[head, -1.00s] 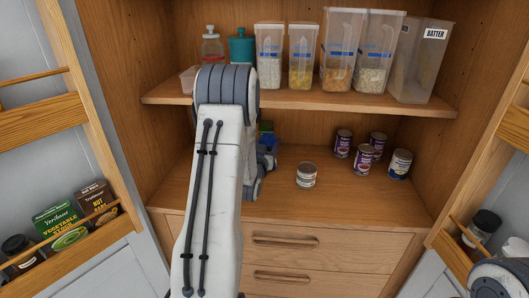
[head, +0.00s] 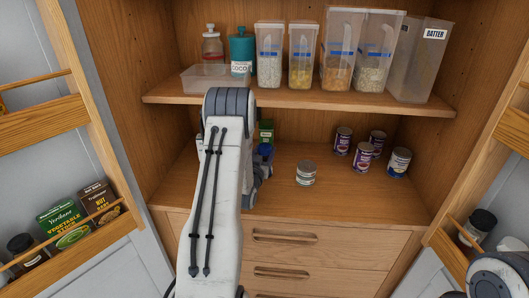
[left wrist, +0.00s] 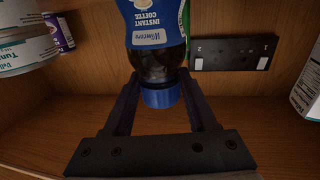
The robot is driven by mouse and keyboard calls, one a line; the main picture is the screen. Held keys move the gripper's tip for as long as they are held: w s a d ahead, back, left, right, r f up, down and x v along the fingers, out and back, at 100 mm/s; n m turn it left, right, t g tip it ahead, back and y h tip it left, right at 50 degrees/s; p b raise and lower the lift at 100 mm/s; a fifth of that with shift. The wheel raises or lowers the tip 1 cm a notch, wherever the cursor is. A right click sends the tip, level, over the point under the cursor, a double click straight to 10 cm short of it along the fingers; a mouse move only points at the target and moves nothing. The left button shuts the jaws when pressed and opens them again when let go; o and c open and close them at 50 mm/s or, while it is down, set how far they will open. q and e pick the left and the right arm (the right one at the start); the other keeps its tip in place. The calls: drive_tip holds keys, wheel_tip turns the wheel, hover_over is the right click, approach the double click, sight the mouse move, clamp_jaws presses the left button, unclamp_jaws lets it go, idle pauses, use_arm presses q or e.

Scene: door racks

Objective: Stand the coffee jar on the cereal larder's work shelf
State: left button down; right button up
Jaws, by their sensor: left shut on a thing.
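The coffee jar (left wrist: 158,62) has dark glass, a blue wrap reading "Instant Coffee" and a blue end pointing down the picture. In the head view its blue part (head: 264,150) shows just right of my left arm. My left gripper (left wrist: 160,85) is shut on the jar, one finger on each side. In the head view the gripper (head: 254,182) is low over the left part of the work shelf (head: 340,208), mostly hidden by my arm. I cannot tell whether the jar touches the shelf. My right gripper is out of view.
The upper shelf (head: 300,100) holds clear containers. A dark plate (left wrist: 234,52) is on the back wall.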

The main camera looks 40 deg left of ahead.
use_arm(q)
drive_tip(key=shift+c, duration=1)
unclamp_jaws()
drive_tip(key=shift+r+p, duration=0.3)
drive_tip(key=shift+p, duration=0.15)
drive_tip(key=b+v, duration=0.3)
drive_tip(key=v, duration=0.9)
drive_tip(key=shift+f+b, duration=0.2)
drive_tip(key=shift+b, duration=0.2)
drive_tip(key=shift+w, duration=0.1)
